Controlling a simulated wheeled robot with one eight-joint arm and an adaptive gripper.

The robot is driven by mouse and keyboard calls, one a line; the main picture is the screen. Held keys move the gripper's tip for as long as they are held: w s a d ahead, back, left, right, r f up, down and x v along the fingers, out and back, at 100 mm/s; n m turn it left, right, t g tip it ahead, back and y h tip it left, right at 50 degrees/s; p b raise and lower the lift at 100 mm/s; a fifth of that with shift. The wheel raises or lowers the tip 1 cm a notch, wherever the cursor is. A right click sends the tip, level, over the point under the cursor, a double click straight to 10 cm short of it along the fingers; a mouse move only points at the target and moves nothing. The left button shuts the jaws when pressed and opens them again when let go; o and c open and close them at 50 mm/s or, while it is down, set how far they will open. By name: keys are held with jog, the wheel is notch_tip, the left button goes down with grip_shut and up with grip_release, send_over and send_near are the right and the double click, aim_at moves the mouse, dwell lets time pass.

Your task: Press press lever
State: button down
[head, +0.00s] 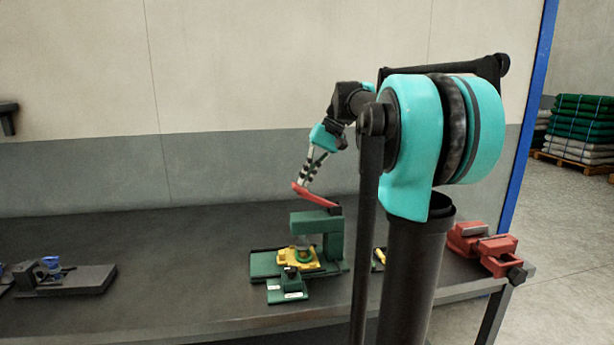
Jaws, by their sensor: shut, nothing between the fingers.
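The press (316,221) is a green frame on a green base, standing on the dark bench right of the middle. Its lever (318,195) is a red bar on top, sloping up to the left from a dark pivot. My gripper (303,181) is shut and empty, pointing down at the raised left end of the lever. Its tips look at or just above the red bar; whether they touch it I cannot tell. A yellow piece (297,259) with a green ring sits on the press base under the frame.
A small green block with white labels (287,291) lies in front of the press. A red vise (486,247) stands at the bench's right end, and a dark fixture with a blue part (66,278) at the left. My arm hides part of a yellow item.

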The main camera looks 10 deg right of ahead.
aim_at(295, 184)
jog(key=shift+a+f+h, duration=0.9)
jog(key=shift+a+h, duration=0.1)
jog(key=shift+h, duration=0.1)
jog(key=shift+a+f+h, duration=0.6)
jog(key=shift+f+h, duration=0.3)
jog(key=shift+f, duration=0.05)
jog(key=shift+a+f, duration=0.1)
jog(key=shift+f, duration=0.15)
jog(key=shift+a+f, duration=0.2)
jog(key=shift+f, duration=0.45)
